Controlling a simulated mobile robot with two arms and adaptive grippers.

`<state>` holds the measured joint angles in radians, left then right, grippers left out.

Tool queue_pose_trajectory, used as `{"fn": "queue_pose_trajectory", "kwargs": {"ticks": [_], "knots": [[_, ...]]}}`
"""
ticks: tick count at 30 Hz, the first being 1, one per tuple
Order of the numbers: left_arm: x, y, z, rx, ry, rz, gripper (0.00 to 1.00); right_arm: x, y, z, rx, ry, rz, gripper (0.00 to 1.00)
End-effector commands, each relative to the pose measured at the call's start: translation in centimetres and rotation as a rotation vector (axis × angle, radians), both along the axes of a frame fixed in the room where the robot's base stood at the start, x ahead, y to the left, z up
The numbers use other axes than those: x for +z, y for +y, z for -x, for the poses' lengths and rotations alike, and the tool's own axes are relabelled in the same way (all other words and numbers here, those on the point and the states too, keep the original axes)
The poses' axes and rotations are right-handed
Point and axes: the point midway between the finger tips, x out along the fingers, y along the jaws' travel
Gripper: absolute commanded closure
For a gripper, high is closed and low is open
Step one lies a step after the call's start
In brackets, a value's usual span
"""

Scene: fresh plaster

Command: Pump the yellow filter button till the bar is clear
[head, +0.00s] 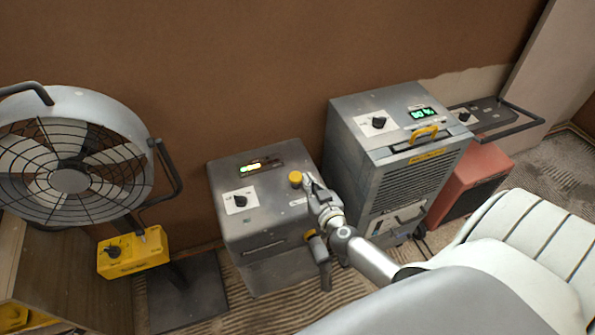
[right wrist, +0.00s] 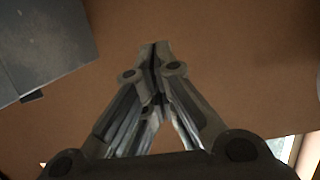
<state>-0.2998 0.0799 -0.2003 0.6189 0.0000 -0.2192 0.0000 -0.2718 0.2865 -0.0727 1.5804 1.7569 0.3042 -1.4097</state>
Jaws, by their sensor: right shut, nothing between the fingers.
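The yellow filter button (head: 295,178) is a round knob on the top right of a grey metal box (head: 250,225). A lit bar (head: 257,166) on the same top panel shows several segments, from green at the left to yellowish at the right. My right gripper (head: 308,180) is shut and empty, its tips just right of the button; I cannot tell whether they touch it. In the right wrist view the shut fingers (right wrist: 155,48) point at a brown surface, and the button does not show. My left gripper is not in view.
A large fan (head: 70,180) with a yellow control box (head: 133,253) stands at the left. A grey dehumidifier (head: 400,150) with a yellow handle stands close right of the box, with a red unit (head: 480,175) beyond. A brown wall (head: 230,60) is behind.

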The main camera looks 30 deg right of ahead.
Motion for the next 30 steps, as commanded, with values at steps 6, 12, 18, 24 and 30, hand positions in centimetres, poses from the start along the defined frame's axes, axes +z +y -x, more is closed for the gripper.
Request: {"fn": "queue_pose_trajectory", "kwargs": {"ticks": [6,12,18,24,30], "knots": [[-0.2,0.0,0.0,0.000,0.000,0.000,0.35,-0.2,-0.1,-0.6,0.000,-0.001,0.000,1.00],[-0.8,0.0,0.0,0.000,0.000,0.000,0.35,-0.9,-0.7,-3.1,0.000,-0.003,-0.001,1.00],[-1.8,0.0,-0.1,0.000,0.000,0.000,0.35,-1.8,-1.5,-6.5,0.000,-0.003,-0.001,1.00],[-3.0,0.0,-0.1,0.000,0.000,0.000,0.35,-2.7,-2.3,-9.8,-0.001,-0.004,-0.002,1.00],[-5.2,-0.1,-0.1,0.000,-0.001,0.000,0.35,-5.1,-2.2,-9.5,0.000,-0.001,-0.003,1.00]]}}
